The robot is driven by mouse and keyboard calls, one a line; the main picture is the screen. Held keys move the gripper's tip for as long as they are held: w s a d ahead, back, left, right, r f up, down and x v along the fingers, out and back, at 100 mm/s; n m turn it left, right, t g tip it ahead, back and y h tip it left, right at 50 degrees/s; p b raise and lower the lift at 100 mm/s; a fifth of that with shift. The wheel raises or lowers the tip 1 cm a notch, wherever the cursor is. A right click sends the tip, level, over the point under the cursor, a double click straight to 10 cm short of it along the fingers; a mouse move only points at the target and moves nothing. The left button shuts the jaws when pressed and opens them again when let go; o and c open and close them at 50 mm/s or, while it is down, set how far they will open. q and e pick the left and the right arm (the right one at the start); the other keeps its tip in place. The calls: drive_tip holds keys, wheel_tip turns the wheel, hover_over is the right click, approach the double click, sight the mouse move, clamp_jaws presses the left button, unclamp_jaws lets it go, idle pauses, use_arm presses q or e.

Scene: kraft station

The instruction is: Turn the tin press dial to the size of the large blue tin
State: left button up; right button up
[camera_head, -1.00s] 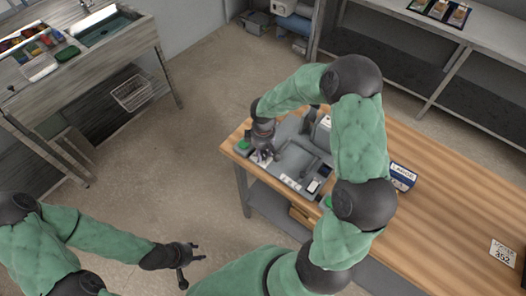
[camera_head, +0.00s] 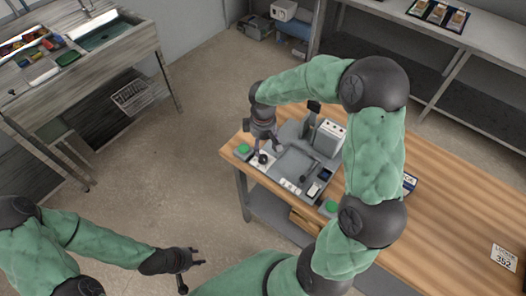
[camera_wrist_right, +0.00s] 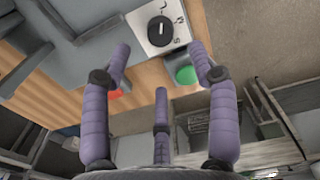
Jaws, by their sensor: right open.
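The tin press (camera_head: 290,162) stands on the near left part of the wooden bench. Its black dial (camera_head: 263,158) sits on a white plate near the front left corner. In the right wrist view the dial (camera_wrist_right: 160,30) shows a white mark lying roughly along the line towards the L; M and S are printed beside it. My right gripper (camera_head: 265,146) is open and empty just above the dial, apart from it; its fingers (camera_wrist_right: 160,60) also show in the wrist view. The large blue tin (camera_head: 409,184) is mostly hidden behind my right arm. My left gripper (camera_head: 192,272) is open and empty over the floor.
A green button (camera_head: 243,149) lies beside the dial plate, another (camera_head: 331,206) at the press's other front corner. A dark lever (camera_head: 312,116) rises at the back.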

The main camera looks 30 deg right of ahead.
drive_tip(key=shift+r, duration=2.05)
drive_tip(key=shift+s+f, duration=0.1)
